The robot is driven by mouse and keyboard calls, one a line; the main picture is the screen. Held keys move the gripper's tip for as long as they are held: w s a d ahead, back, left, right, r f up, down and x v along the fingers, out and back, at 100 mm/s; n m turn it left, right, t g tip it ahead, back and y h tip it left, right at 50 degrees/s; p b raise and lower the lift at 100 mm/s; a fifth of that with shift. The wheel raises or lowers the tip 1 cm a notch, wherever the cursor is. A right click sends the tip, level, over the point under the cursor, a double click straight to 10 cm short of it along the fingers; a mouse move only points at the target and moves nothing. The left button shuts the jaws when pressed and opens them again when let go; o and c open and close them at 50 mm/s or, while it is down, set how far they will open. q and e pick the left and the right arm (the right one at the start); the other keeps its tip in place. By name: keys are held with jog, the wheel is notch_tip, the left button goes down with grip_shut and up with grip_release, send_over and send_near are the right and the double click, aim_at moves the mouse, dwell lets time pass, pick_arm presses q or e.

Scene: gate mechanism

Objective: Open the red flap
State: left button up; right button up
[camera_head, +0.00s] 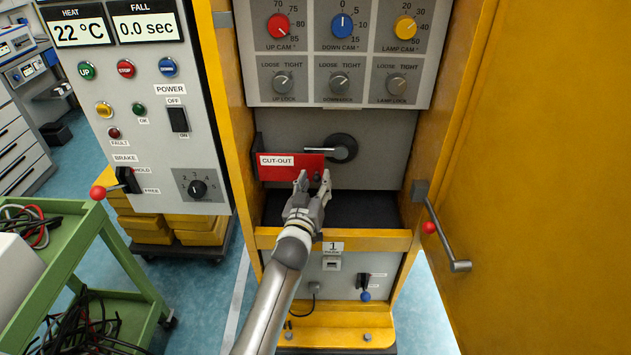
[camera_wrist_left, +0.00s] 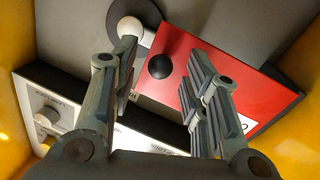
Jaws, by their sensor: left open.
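The red flap (camera_head: 275,168), labelled CUT-OUT, sits upright in the recess of the yellow cabinet, below the knob panel. In the left wrist view the red flap (camera_wrist_left: 240,82) fills the upper right and carries a round black knob (camera_wrist_left: 160,66). My left gripper (camera_head: 313,178) is in front of the flap's right part. In the left wrist view its open fingers (camera_wrist_left: 160,72) stand apart with the black knob showing between them. I cannot tell whether they touch it. A grey lever on a dark round hub (camera_head: 343,148) is just behind the flap's top right. My right gripper is not in view.
A yellow crossbar (camera_head: 375,241) runs below the recess. The yellow door (camera_head: 545,160) stands open at right, with a red-knobbed crank (camera_head: 429,227) near its edge. A control panel (camera_head: 150,110) is at left, and a green cart (camera_head: 75,262) stands lower left.

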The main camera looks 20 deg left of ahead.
pick_arm(q)
jog(key=shift+w, duration=0.55)
grip_shut()
